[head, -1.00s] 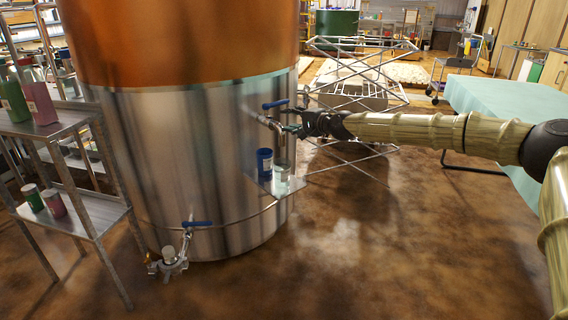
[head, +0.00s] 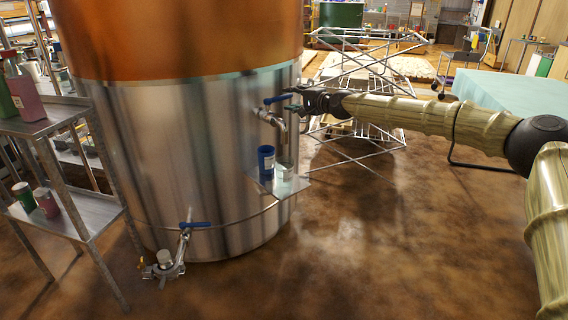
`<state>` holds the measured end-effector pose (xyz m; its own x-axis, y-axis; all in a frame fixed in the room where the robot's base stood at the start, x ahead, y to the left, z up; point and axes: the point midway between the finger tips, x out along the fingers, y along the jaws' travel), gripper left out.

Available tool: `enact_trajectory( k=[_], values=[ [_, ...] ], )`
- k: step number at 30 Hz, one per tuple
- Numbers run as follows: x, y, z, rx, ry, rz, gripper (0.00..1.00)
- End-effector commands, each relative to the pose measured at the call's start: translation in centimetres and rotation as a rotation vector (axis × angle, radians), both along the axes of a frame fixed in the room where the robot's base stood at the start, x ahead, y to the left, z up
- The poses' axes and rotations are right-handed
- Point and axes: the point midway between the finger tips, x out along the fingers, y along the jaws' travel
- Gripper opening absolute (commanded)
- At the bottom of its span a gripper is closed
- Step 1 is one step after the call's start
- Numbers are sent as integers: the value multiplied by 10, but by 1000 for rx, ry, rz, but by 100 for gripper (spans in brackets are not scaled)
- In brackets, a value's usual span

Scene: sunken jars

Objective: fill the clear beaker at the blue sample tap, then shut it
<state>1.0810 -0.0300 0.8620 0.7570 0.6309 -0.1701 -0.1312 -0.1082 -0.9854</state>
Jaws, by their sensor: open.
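The sample tap (head: 270,117) with its blue lever handle (head: 276,99) sticks out from the side of the big steel and copper tank (head: 190,150). The lever points sideways toward my gripper (head: 292,100). My gripper is open at the lever's right end; I cannot tell whether it touches it. The clear beaker (head: 285,168) stands on a small metal shelf (head: 291,187) below the spout. It is small and pale, and I cannot make out its level. I cannot tell whether liquid runs from the spout.
A blue cup (head: 266,160) stands left of the beaker on the same shelf. A second blue-handled tap (head: 184,225) is low on the tank. A metal rack (head: 75,215) with bottles and jars stands at left. The floor (head: 360,250) in front is clear.

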Motion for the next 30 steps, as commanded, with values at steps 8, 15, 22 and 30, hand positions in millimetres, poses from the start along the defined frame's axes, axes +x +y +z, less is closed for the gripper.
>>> enact_trajectory(
  k=[8, 15, 22, 30],
  values=[
    [17, 17, -5, 0, 0, 3, 44],
    [26, 26, -7, 1, 0, 4, 44],
    [29, 29, -6, 0, 0, 4, 22],
    [29, 29, -6, 0, -1, 4, 0]
  ],
)
